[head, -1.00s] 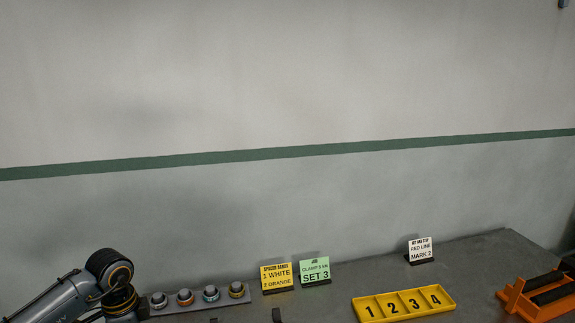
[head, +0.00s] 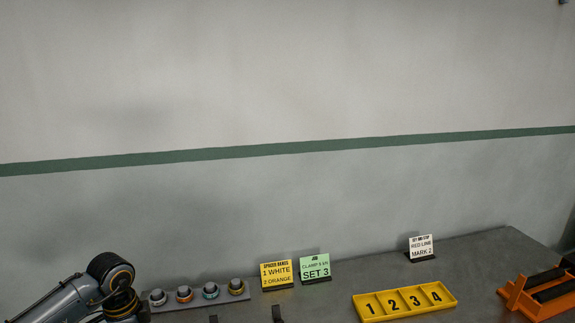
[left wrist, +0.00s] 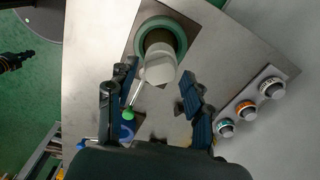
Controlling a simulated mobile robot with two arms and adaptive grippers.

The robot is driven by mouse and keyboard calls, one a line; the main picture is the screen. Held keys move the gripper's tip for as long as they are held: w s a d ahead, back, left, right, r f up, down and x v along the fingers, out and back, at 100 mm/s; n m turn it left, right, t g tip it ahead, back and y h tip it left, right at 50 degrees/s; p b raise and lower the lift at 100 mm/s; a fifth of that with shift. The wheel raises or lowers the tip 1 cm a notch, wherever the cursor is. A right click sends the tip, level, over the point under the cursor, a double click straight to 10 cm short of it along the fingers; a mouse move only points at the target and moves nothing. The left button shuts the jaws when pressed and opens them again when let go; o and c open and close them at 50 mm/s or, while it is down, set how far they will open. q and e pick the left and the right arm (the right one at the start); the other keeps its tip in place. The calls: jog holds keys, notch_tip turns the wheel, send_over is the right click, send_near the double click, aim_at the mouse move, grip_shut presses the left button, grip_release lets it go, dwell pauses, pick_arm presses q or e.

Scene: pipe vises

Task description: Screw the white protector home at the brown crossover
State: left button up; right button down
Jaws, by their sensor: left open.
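In the left wrist view a pale white cylindrical piece (left wrist: 159,66), which looks like the white protector, stands between my left gripper's fingers. Behind it a dark brownish round part (left wrist: 166,33) shows inside a green ring (left wrist: 178,23); whether the white piece is seated on it I cannot tell. My left gripper (left wrist: 158,72) is open, one finger on each side of the white piece, with a visible gap on the right side. In the head view my left arm enters at the lower left, and the work piece is out of frame. My right gripper is not in view.
A rack (head: 198,301) holds several banded caps; it also shows in the wrist view (left wrist: 247,105). A yellow sign (head: 276,275), green sign (head: 315,268) and white sign (head: 421,247) stand at the back. A yellow numbered tray (head: 404,302) and orange stand (head: 538,293) lie right.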

pick_arm(q)
jog(key=shift+c, duration=0.4)
grip_shut()
jog(key=m+b, duration=0.1)
jog(key=m, duration=0.2)
jog(key=shift+f+m, duration=0.1)
jog(key=shift+m, duration=0.3)
jog(key=m+b, duration=0.1)
jog(key=m, duration=0.3)
jog(key=shift+m, duration=0.4)
jog(key=m+b, duration=0.1)
jog(key=m, duration=0.3)
jog(key=shift+b, duration=0.3)
jog(key=shift+m, duration=0.9)
